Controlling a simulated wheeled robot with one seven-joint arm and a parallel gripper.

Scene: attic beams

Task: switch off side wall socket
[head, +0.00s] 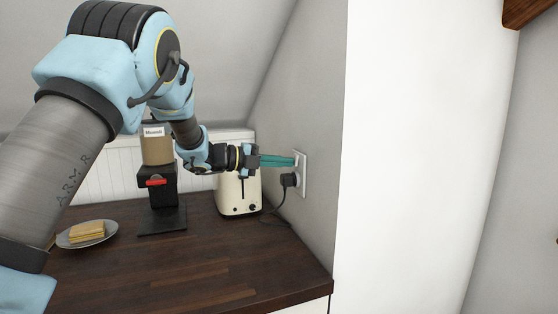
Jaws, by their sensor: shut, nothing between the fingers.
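The side wall socket (301,184) is a white plate on the grey side wall, above the right part of the counter. A black plug (289,180) sits in its lower part, with a black cable hanging to the counter. My gripper (293,161) reaches in from the left with its teal fingers shut and empty. The fingertips are at the upper part of the plate, just above the plug. I cannot tell whether they touch it. The fingers hide part of the plate, and the switch position is not visible.
A cream toaster (238,196) stands below my gripper on the dark wooden counter (215,265). A black coffee grinder (164,190) stands to its left, and a plate (64,240) with bread slices lies farther left. The counter's front middle is clear. A white wall edge stands at right.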

